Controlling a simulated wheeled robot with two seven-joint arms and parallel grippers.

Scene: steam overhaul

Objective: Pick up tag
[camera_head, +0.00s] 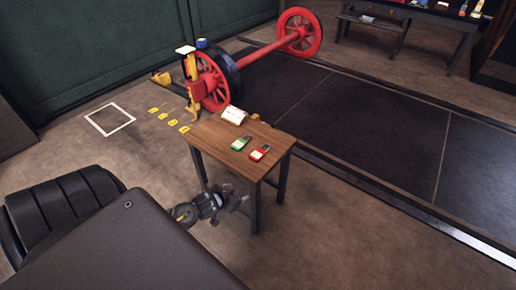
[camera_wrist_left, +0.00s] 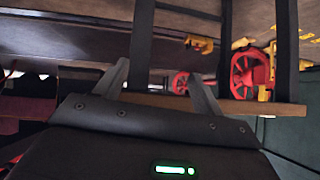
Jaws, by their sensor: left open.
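A small green and white item (camera_head: 240,144) and a small red and white item (camera_head: 260,152) lie apart on the wooden table (camera_head: 215,142); both look like tags or padlocks, too small to tell which. My left gripper (camera_head: 239,199) is open and empty, in front of the table and below its top, near the table legs. Its two spread fingers show in the left wrist view (camera_wrist_left: 162,85), which looks upside down, with the table's wooden edge (camera_wrist_left: 265,107) beyond them. Neither item shows in that view. My right gripper is not in view.
A white card (camera_head: 234,115) stands at the table's back. Red wheels on an axle (camera_head: 262,49) and a yellow stand (camera_head: 191,75) are behind. Yellow floor markers (camera_head: 172,122) and a white floor square (camera_head: 110,119) lie left. A dark bench (camera_head: 400,14) stands far right.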

